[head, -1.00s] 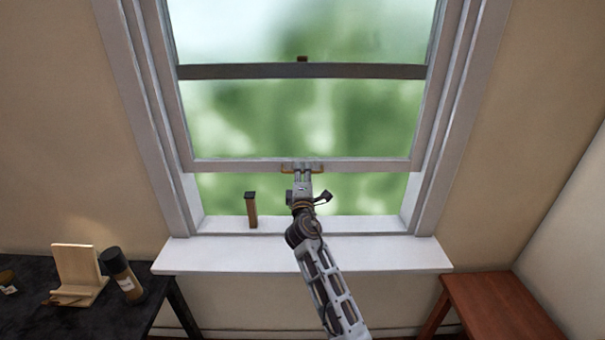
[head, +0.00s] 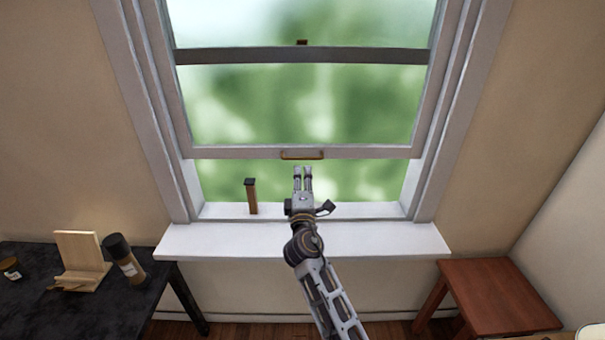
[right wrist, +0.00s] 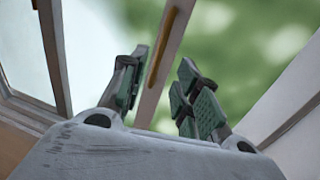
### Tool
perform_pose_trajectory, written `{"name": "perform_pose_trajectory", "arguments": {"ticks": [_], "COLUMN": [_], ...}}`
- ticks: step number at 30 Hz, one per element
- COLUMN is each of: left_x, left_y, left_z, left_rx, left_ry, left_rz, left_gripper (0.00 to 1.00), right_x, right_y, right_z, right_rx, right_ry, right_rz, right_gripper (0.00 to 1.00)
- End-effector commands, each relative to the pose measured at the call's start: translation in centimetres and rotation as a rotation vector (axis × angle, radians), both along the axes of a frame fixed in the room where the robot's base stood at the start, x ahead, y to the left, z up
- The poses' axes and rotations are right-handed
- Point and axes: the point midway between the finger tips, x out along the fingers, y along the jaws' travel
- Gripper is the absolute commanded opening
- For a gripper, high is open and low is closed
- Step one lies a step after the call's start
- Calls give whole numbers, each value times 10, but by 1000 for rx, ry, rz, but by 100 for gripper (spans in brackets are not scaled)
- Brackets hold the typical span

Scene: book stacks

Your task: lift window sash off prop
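The window sash (head: 220,152) is raised, with an open gap between its bottom rail and the sill. A brass handle (head: 302,155) is on that rail; it also shows in the right wrist view (right wrist: 161,50). The prop (head: 252,197), a brown post with a dark top, stands upright on the sill left of my right gripper. Its top shows below the rail, apart from it. My right gripper (head: 303,170) is just below the handle in the picture, fingers apart and empty. The right wrist view shows the rail beyond the fingertips. My left gripper is out of view.
The white sill (head: 390,240) is clear apart from the prop. A black table (head: 60,310) at left holds a wooden stand (head: 80,255), a dark bottle (head: 122,258) and a small jar (head: 11,268). A red-brown stool (head: 500,295) stands at right.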

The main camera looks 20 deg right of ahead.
Motion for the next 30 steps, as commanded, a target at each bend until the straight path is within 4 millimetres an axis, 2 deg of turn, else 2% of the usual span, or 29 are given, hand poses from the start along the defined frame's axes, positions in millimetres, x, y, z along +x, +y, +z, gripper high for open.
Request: {"name": "perform_pose_trajectory", "arguments": {"ticks": [6, 12, 26, 30], "left_x": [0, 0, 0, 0], "left_y": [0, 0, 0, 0], "left_z": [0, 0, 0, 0], "left_rx": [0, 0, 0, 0], "left_ry": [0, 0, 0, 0], "left_rz": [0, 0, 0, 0], "left_gripper": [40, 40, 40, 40], "right_x": [-17, -26, -28, -31], "right_y": [5, 8, 8, 2], "right_z": [-4, -5, -6, -11], "right_rx": [-2, 1, 1, 29], "right_ry": [2, 0, 1, 11], "right_rz": [0, 0, -1, -8], "right_gripper": [32, 32, 32, 32]}}
